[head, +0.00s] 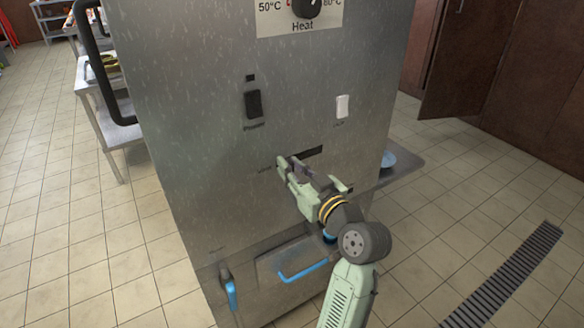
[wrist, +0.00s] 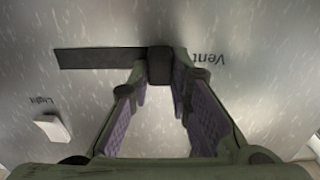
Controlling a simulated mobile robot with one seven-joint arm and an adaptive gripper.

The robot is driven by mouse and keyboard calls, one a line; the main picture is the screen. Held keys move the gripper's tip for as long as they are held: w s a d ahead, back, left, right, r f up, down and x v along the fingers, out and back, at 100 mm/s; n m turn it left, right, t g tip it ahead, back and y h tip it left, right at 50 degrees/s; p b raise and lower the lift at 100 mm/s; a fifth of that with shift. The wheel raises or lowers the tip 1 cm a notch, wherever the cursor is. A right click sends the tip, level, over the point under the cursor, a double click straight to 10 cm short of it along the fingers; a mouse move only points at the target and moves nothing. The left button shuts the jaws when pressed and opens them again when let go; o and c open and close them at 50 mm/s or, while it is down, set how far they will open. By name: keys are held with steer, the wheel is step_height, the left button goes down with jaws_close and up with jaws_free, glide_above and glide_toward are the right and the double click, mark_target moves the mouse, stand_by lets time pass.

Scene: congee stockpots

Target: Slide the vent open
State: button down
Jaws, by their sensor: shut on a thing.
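The vent is a dark horizontal slot (head: 313,152) in the metal front of a cabinet, and it shows in the wrist view (wrist: 95,58) too. Its small dark slider knob (wrist: 160,66) is at the slot end beside the "Vent" label, which is the left end in the head view. My gripper (wrist: 160,78) is shut on this knob, with one purple-padded finger on each side. In the head view my gripper (head: 291,165) reaches the panel at the slot's left end and hides the knob there.
Above the slot are a black power switch (head: 254,104), a white light switch (head: 342,106) and a heat dial (head: 306,7). A blue handle (head: 302,271) is below my gripper. A side shelf (head: 402,160) is to the right. A black bar handle (head: 100,70) stands out at upper left.

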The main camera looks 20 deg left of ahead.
steer(key=w+d, duration=0.1)
steer(key=w, duration=0.1)
steer(key=w+d+b, duration=0.1)
steer(key=w+d, duration=0.3)
steer(key=w, duration=0.1)
steer(key=shift+d, duration=0.15)
steer(key=shift+w+d+r, duration=0.1)
steer(key=shift+w+d, duration=0.1)
steer(key=shift+d, duration=0.05)
steer(key=c, duration=1.5)
jaws_free()
steer(key=shift+w, duration=0.1)
steer(key=shift+c, duration=0.2)
steer(key=shift+o, duration=0.3)
glide_toward(317, 148)
steer(key=v, duration=0.5)
steer(key=shift+d, duration=0.3)
